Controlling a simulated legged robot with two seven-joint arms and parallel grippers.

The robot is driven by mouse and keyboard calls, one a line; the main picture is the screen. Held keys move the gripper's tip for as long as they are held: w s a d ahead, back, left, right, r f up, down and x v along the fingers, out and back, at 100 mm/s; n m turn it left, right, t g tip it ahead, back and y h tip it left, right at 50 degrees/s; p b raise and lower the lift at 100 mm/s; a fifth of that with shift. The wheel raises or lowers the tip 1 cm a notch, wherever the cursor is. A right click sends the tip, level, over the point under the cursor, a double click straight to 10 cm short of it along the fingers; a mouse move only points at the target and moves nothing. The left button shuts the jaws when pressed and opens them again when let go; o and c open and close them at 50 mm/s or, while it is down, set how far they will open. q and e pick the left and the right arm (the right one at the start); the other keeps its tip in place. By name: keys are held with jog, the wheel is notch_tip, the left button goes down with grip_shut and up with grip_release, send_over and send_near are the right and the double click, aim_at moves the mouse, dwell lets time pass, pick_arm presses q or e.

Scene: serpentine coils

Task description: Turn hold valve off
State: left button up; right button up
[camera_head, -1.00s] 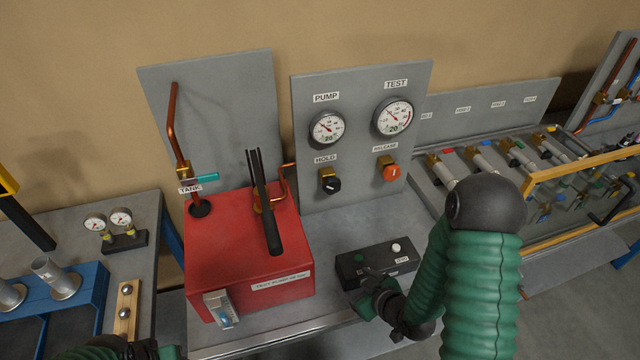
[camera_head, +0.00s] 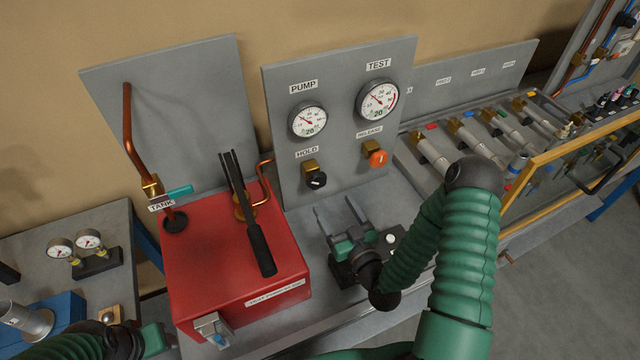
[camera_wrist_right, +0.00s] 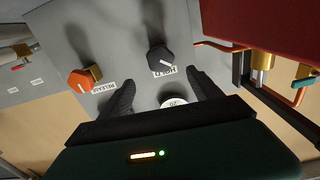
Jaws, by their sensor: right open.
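The hold valve (camera_head: 315,180) is a black knob on a brass body, under the HOLD label on the grey gauge panel (camera_head: 350,150). It also shows in the right wrist view (camera_wrist_right: 160,59), upside down, ahead of the fingers. My right gripper (camera_head: 340,212) is open and empty, below and a little right of the knob, apart from it, with its fingers pointing toward the panel. Its two dark fingers (camera_wrist_right: 163,92) also show in the wrist view. My left gripper (camera_head: 140,340) is at the bottom left edge, partly cut off; its fingers are not clear.
The orange release knob (camera_head: 377,158) sits right of the hold valve. A red pump box (camera_head: 225,270) with a black lever (camera_head: 255,230) stands to the left. Two gauges (camera_head: 308,121) are above.

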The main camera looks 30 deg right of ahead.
aim_at(319, 183)
jog(key=w, duration=0.3)
jog(key=w+p, duration=0.1)
jog(key=w, duration=0.2)
jog(key=w+p, duration=0.1)
jog(key=w, duration=0.3)
jog(key=shift+w+f, duration=0.1)
jog(key=shift+f, duration=0.15)
jog(key=shift+w+d, duration=0.2)
jog(key=shift+w, duration=0.05)
jog(key=shift+d+r, duration=0.1)
jog(key=shift+d, duration=0.15)
jog(key=shift+w+a, duration=0.25)
jog(key=c, duration=1.4)
pick_arm(q)
jog(key=shift+w+r, duration=0.95)
jog(key=shift+r, duration=0.3)
